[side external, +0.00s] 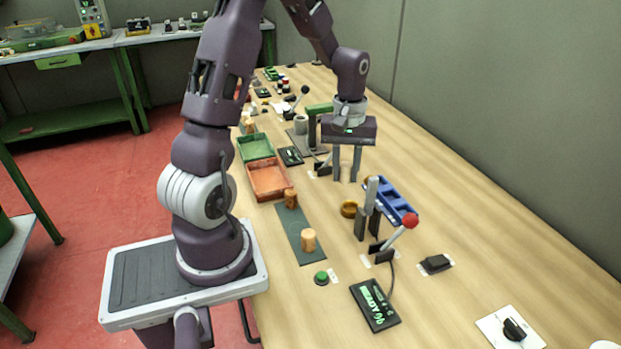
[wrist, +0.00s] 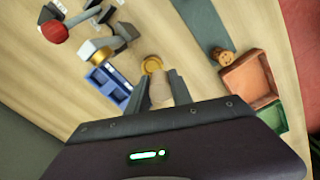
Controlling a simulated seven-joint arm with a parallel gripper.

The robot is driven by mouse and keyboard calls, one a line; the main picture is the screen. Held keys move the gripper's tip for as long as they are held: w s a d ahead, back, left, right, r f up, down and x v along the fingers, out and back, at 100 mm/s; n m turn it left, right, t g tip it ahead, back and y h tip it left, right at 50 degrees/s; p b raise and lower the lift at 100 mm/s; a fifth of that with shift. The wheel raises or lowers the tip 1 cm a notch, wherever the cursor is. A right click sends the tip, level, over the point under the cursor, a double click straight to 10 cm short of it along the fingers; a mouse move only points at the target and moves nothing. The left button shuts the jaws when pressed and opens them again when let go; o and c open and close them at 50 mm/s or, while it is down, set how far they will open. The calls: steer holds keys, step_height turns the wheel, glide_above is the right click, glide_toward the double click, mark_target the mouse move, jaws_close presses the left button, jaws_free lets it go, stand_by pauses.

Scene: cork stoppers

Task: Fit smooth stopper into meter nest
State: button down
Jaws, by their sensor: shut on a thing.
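My gripper (side external: 345,180) points down above the table, behind the gold ring (side external: 349,209) in the side view. In the wrist view my gripper (wrist: 169,88) is shut on a pale tan stopper (wrist: 160,92), whose far end shows between the fingers. In the side view this stopper is hard to make out. The meter display (side external: 375,305) is lit green, near a grey upright fixture (side external: 369,197) and a red-knobbed lever (side external: 403,228). I cannot tell for sure which part is the meter nest.
An orange tray (side external: 268,181) and a green tray (side external: 255,147) lie behind. A blue compartment tray (side external: 395,203) is right of the ring.

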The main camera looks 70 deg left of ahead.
steer(key=shift+w+d+f, duration=0.1)
steer(key=shift+w+f, duration=0.2)
steer(key=shift+f, duration=0.8)
steer(key=shift+w+d+f, duration=0.1)
steer(key=shift+w+f, duration=0.25)
steer(key=shift+f, duration=0.8)
steer(key=shift+w+d+f, duration=0.1)
steer(key=shift+w+f, duration=0.2)
steer(key=shift+f, duration=0.8)
steer(key=shift+f, duration=0.65)
